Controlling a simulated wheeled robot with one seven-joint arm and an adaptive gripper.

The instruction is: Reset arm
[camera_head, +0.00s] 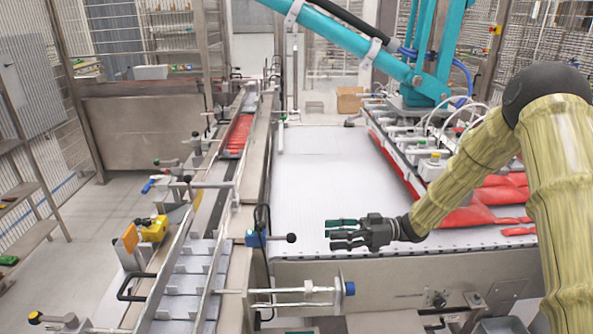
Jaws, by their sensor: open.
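My gripper (330,233) is at the end of my arm, which comes in from the right in a yellowish sleeve. Its dark fingers point left and are apart, with nothing between them. In the picture it lies over the front part of the white conveyor belt (325,180). Its exact height above the belt is hard to tell.
Red packets (475,210) lie on the belt's right side, partly behind my arm. A teal picker machine (400,65) with suction heads hangs over them. A narrow lane with metal rails (190,260) runs along the left and holds red packets (238,133). A black-knobbed lever (291,238) stands left of my gripper.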

